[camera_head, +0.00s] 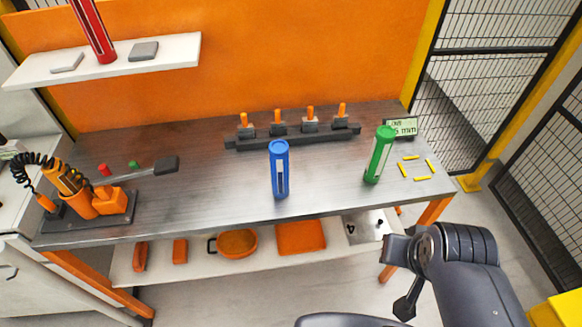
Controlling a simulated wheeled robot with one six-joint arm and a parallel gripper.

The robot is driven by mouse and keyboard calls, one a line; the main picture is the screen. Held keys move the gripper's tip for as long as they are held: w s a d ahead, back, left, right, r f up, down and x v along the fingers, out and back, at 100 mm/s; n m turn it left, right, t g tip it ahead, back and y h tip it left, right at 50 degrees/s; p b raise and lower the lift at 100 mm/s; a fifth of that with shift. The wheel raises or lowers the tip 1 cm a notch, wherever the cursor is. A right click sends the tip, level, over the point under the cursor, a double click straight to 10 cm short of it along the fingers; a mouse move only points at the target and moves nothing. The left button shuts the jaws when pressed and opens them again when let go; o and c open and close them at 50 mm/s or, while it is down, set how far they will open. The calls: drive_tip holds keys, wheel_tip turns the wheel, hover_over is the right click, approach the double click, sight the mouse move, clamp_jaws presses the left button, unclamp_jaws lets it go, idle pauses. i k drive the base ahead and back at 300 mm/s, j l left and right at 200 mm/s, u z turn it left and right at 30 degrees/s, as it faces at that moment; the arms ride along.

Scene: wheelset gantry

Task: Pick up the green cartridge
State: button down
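The green cartridge (379,155) stands upright on the right part of the grey metal workbench (215,190), leaning slightly right in the picture. It has a pale label strip and nothing touches it. My dark arm is at the lower right, in front of the bench and apart from the cartridge. A small dark end part, which looks like my gripper (407,300), hangs below the arm. Its fingers cannot be made out, so I cannot tell whether it is open or shut.
A blue cartridge (279,170) stands left of the green one. A dark rack (290,139) with orange-topped pegs lies behind. Yellow marks (411,158) and a small display (401,127) are to the right. An orange tool (85,197) stands at the left. A lower shelf (205,268) holds orange items.

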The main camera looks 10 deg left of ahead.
sight(384, 137)
drive_tip(key=i+j+z, duration=0.15)
drive_tip(key=z, duration=0.25)
drive_tip(key=j+z, duration=0.35)
drive_tip(key=i+j+z, duration=0.1)
drive_tip(key=j+z, duration=0.3)
